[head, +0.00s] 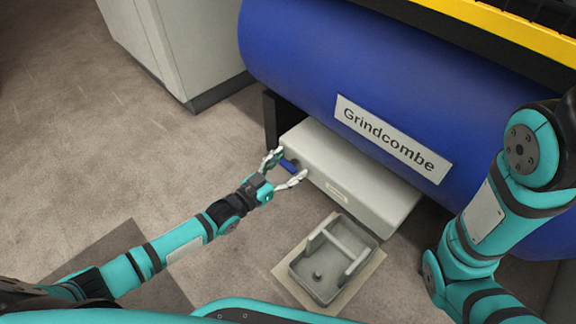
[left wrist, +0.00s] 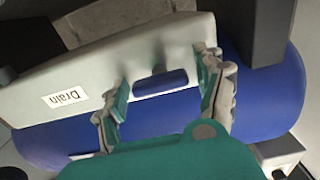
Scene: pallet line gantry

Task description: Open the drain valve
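The drain valve's blue lever handle (head: 287,166) sticks out at the left end of a pale grey box (head: 352,178) under the blue tank. In the left wrist view the blue handle (left wrist: 161,82) sits between my fingers, with a "Drain" label (left wrist: 64,97) on the box to its left. My left gripper (head: 287,172) is open, one finger on each side of the handle. A gap shows between the handle and each finger in the left wrist view (left wrist: 165,95). My right arm is at the right of the head view, but its gripper is out of frame.
The blue tank (head: 290,60) with a "Grindcombe" plate (head: 392,138) overhangs the box. A grey tray-like fixture (head: 302,268) stands on a beige mat in front of the box. A pale cabinet (head: 185,45) stands at the upper left. The floor at left is clear.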

